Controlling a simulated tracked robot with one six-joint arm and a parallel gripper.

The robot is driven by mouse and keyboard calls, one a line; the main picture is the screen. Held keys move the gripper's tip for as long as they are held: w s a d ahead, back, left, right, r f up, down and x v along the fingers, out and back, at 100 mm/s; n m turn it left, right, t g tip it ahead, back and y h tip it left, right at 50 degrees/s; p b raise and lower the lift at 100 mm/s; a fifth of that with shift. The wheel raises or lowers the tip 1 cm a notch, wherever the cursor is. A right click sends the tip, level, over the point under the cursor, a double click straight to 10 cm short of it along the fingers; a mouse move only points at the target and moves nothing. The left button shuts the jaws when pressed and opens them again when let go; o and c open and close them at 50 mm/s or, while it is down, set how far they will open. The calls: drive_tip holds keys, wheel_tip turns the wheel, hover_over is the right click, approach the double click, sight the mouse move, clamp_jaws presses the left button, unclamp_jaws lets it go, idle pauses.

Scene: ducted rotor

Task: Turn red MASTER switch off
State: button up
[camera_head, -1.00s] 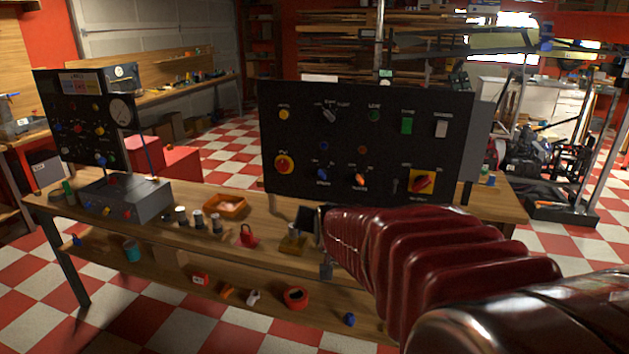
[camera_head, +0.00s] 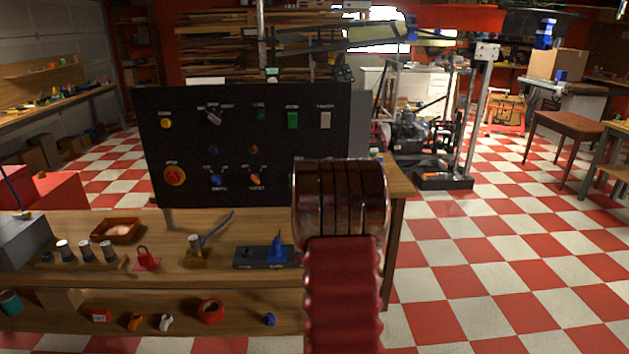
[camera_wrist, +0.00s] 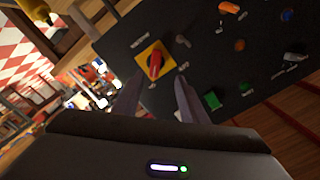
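The red MASTER switch (camera_wrist: 154,63) is a red rotary handle on a yellow square plate at a corner of the black control panel (camera_wrist: 205,55), in the wrist view, where the panel looks tilted. In the head view my arm covers that lower right part of the panel (camera_head: 240,130), so the switch is hidden. My gripper (camera_wrist: 158,88) shows in the wrist view as two dark fingers spread apart, with nothing between them. The switch lies beyond the fingertips, roughly in line with the gap. I see no contact. The gripper's fingers are hidden in the head view.

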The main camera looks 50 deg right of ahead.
drive_tip(key=shift+s+d+f, duration=0.2)
drive_tip(key=shift+s+d, duration=0.15)
drive_tip(key=shift+d, duration=0.2)
drive_tip(key=x, duration=1.3)
drive_tip(key=shift+w+d, duration=0.2)
drive_tip(key=shift+d, duration=0.15)
drive_tip(key=shift+r, duration=0.1)
clamp_jaws()
